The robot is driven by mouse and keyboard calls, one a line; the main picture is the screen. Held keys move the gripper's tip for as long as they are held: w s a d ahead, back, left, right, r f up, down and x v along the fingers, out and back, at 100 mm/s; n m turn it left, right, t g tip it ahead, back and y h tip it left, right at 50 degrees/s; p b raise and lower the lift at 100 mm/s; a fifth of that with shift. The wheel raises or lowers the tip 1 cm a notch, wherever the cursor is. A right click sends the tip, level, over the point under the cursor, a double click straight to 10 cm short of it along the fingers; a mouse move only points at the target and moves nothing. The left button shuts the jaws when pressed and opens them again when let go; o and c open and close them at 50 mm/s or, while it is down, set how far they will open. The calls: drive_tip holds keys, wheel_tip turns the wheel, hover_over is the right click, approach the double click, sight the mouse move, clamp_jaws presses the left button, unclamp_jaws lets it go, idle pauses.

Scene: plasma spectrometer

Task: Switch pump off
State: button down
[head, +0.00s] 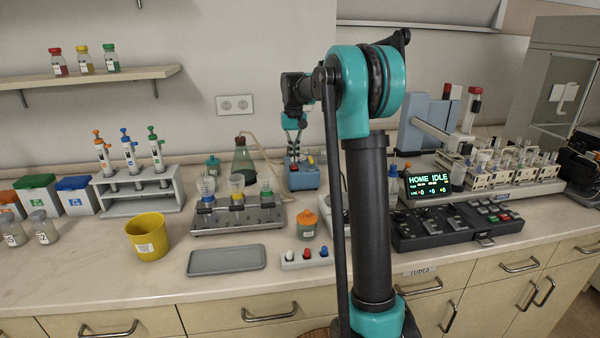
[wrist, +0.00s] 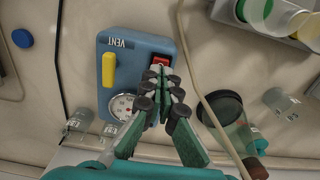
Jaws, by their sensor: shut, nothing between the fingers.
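The pump is a small blue box (head: 302,177) at the back of the bench, below the wall socket's right side in the head view. The wrist view shows its blue top (wrist: 134,72) with a yellow lever (wrist: 108,70) beside the word VENT, a round white gauge (wrist: 122,106) and a red switch (wrist: 161,60). My gripper (head: 294,142) is over the pump, pointing down. In the wrist view its closed fingertips (wrist: 164,80) are empty and right by the red switch, partly covering it. I cannot tell whether they touch it or which way it is set.
A green flask (head: 244,160) with a pale hose stands left of the pump; the hose (wrist: 205,100) passes close to my fingers in the wrist view. A filter rack (head: 238,222) with cups stands in front. The analyzer control panel (head: 460,228) is to the right.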

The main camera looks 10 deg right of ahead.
sight(294, 166)
drive_tip(key=shift+r, duration=2.4)
